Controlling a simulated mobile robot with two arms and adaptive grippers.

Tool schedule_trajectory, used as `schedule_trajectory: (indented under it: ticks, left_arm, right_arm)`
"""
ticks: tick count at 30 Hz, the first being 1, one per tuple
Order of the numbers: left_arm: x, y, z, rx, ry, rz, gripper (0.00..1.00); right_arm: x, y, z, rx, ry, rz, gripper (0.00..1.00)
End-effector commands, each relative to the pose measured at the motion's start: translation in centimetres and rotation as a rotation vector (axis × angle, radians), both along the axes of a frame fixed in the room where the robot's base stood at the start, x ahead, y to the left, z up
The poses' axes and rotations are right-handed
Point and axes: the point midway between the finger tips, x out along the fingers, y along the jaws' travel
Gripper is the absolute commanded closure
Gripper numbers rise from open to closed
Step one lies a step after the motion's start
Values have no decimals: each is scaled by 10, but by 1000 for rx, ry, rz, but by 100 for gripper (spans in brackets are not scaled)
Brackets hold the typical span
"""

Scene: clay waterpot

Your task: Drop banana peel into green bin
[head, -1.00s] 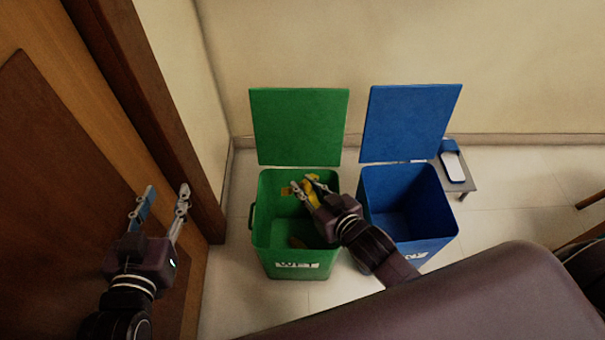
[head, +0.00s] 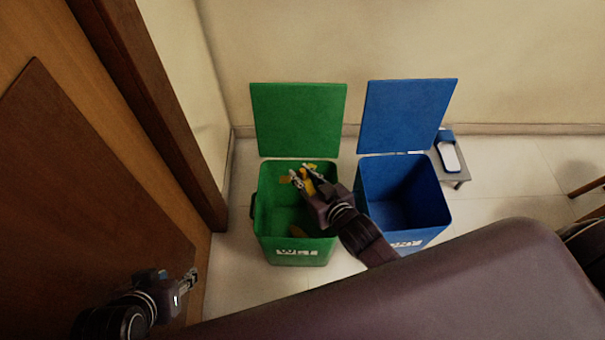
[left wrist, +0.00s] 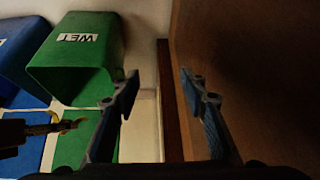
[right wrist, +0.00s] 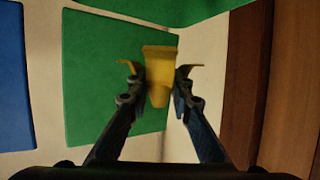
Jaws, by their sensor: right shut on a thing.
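The banana peel (head: 308,187) is yellow and is held between the fingers of my right gripper (head: 304,176), over the open green bin (head: 257,205). In the right wrist view the peel (right wrist: 159,72) sits between both fingertips, with flaps spreading to each side. In the left wrist view it shows as a small yellow bit (left wrist: 72,124) beside the green bin (left wrist: 85,65), labelled WET. My left gripper (head: 190,276) is low by the wooden door. The left wrist view shows its fingers (left wrist: 160,82) apart with nothing between them.
An open blue bin (head: 402,200) stands right of the green one, both lids raised. A wooden door (head: 70,200) is close on the left. A low stool (head: 455,170) holds a blue-and-white object.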

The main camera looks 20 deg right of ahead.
Motion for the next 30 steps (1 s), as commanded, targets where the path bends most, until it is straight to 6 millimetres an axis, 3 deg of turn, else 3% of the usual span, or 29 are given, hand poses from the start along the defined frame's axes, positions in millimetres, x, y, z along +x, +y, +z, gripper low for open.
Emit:
schedule_trajectory:
  ticks: [17, 30]
  left_arm:
    - [72, -24, 42, -73, -340, -26, 60]
    - [114, -42, 92, -137, -613, -45, 60]
  right_arm:
    - [0, 0, -13, -1, 0, 0, 100]
    - [0, 0, -23, -1, 1, 0, 100]
